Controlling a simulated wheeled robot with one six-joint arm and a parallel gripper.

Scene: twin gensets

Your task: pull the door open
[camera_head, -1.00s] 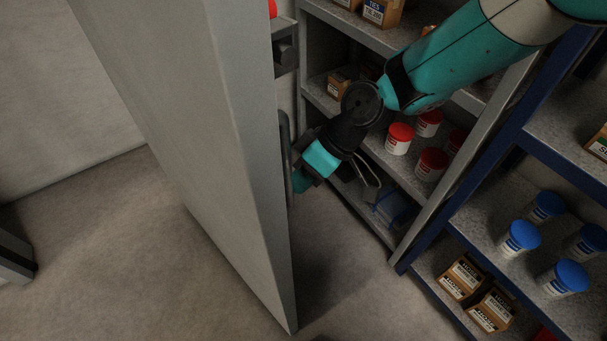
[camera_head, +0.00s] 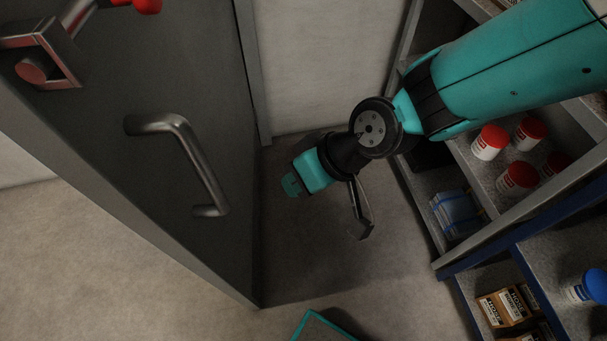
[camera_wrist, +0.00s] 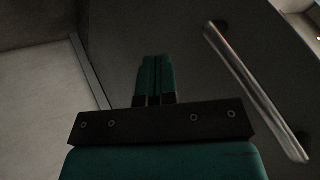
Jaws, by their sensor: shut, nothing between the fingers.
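The dark grey door (camera_head: 110,120) stands at the left in the head view, swung away from its frame. Its metal bar handle (camera_head: 190,160) shows on the near face, and nothing holds it. The handle also shows in the wrist view (camera_wrist: 255,90), to the right of the fingers. My gripper (camera_head: 291,186) is to the right of the handle in the head view, clearly apart from it. The teal fingers (camera_wrist: 155,78) are together and empty in the wrist view, with the door's face behind them.
A red-knobbed latch (camera_head: 45,58) sits on the door above the handle. Shelves with red-lidded tubs (camera_head: 490,141), a blue pack (camera_head: 457,215) and brown boxes (camera_head: 505,305) stand close on the right. Bare floor (camera_head: 330,265) lies between the door and the shelves.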

